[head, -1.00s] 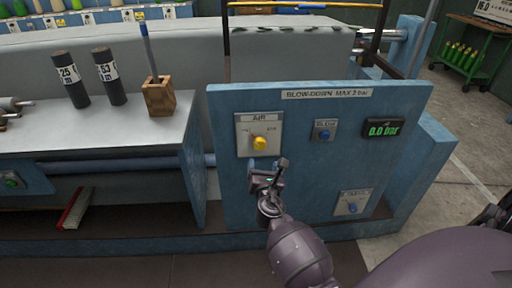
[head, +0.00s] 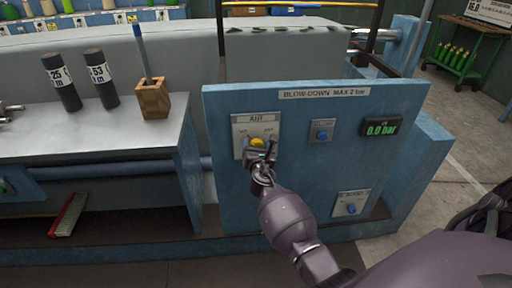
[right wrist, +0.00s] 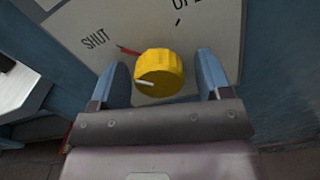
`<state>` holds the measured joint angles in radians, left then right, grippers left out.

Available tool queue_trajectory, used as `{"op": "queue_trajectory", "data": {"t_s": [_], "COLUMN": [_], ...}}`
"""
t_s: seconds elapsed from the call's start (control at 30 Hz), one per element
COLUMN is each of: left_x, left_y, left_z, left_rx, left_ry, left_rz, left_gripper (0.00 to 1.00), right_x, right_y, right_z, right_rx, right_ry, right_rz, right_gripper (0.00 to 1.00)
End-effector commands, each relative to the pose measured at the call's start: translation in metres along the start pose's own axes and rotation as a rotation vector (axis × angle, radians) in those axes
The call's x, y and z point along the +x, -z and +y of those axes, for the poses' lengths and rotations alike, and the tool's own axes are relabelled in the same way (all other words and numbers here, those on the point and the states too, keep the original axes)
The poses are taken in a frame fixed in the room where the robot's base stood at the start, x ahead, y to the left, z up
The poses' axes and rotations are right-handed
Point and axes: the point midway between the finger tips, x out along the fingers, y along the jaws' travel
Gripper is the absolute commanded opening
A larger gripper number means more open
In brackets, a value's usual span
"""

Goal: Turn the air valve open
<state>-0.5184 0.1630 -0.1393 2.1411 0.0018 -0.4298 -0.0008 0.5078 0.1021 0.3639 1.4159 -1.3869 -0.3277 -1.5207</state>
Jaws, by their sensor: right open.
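The air valve is a yellow knob (head: 257,142) on a pale plate marked AIR (head: 241,124), on the blue panel. In the right wrist view the yellow knob (right wrist: 160,70) has a white pointer line aimed to the lower left. The plate reads SHUT at left and partly OPE at upper right, with a red mark near SHUT. My right gripper (head: 261,150) is open in front of the knob. In the wrist view its fingers (right wrist: 161,76) stand on either side of the knob, with gaps visible. My left gripper is not in view.
The blue panel (head: 290,200) also carries a blue knob (head: 322,131), a display reading 0.0 bar (head: 381,127) and a lower blue knob (head: 351,208). On the grey bench at left stand black cylinders (head: 65,90) and a wooden pen block (head: 152,99).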

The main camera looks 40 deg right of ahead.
Motion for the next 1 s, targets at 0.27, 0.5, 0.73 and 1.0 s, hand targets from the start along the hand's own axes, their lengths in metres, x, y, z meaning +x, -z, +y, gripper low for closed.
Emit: {"op": "queue_trajectory", "data": {"t_s": [0.27, 0.5, 0.73, 1.0], "left_x": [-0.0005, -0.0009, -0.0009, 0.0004], "left_y": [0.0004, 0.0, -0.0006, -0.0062], "left_z": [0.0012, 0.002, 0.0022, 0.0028], "left_rx": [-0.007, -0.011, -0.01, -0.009], "left_ry": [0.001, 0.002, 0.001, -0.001], "left_rz": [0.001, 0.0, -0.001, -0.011], "left_gripper": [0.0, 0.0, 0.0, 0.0], "right_x": [0.0008, 0.0006, 0.0005, 0.0001], "right_y": [-0.0005, -0.0004, 0.0, 0.0015], "right_z": [0.0, 0.0, -0.0001, 0.0], "right_rx": [0.001, 0.001, 0.006, 0.094], "right_ry": [0.0, 0.0, 0.0, -0.001], "right_rz": [0.0, 0.0, 0.0, 0.001], "right_gripper": [0.7, 0.33, 0.22, 0.22]}}
